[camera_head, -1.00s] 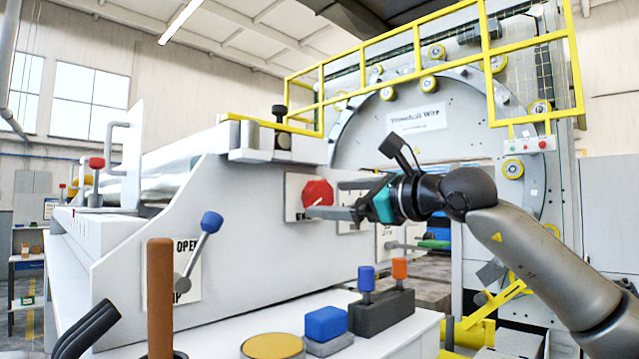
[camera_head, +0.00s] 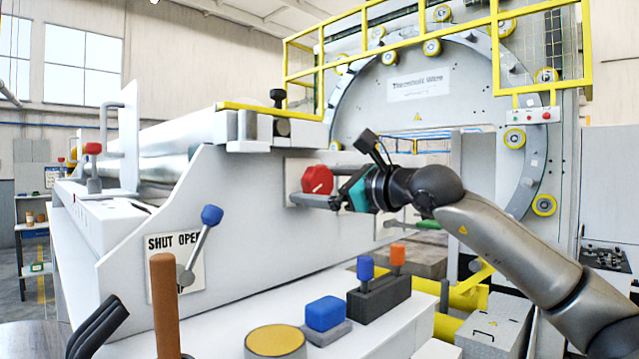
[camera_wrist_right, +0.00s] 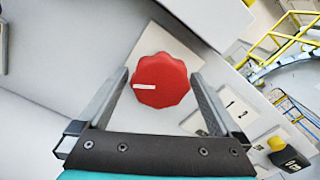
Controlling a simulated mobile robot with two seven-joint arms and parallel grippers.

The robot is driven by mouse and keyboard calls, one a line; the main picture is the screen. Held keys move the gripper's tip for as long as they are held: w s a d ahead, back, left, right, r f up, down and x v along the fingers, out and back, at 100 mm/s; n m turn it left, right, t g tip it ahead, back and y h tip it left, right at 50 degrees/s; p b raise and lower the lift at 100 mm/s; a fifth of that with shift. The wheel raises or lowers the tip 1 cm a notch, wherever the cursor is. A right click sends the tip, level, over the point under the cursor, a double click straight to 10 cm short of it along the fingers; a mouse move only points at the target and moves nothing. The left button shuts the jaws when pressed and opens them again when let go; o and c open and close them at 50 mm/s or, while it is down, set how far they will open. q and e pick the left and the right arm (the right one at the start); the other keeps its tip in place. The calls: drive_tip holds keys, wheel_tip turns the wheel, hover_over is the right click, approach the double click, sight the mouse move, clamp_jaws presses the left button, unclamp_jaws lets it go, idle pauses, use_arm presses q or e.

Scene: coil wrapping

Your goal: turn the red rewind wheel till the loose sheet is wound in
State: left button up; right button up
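The red rewind wheel (camera_head: 317,179) is on the side panel of the white machine. In the right wrist view the wheel (camera_wrist_right: 160,80) is scalloped, with a white mark pointing left. My right gripper (camera_head: 309,194) is at the wheel. In the right wrist view its two fingers (camera_wrist_right: 160,75) are apart, one on each side of the wheel, with gaps showing between them and its rim. A shiny silver roll (camera_head: 170,174) lies on the machine behind the panel. I cannot make out a loose sheet.
A blue-knobbed lever (camera_head: 211,216) stands by a SHUT/OPEN plate. A brown handle (camera_head: 164,305), a yellow-topped round button (camera_head: 275,341), a blue block (camera_head: 324,313) and a dark box with blue and orange knobs (camera_head: 378,298) stand in front. Yellow railings (camera_head: 405,45) are behind.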

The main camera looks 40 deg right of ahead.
drive_tip(key=c, duration=1.2)
drive_tip(key=shift+m, duration=0.3)
drive_tip(key=m+b, duration=0.1)
drive_tip(key=m, duration=0.4)
drive_tip(key=shift+a, duration=0.1)
drive_tip(key=m+b, duration=0.1)
drive_tip(key=m, duration=0.5)
drive_tip(key=shift+m, duration=0.3)
drive_tip(key=m, duration=0.5)
drive_tip(key=shift+a+b, duration=0.1)
drive_tip(key=shift+b, duration=0.25)
drive_tip(key=m, duration=0.6)
drive_tip(key=shift+r, duration=0.1)
drive_tip(key=shift+m, duration=0.4)
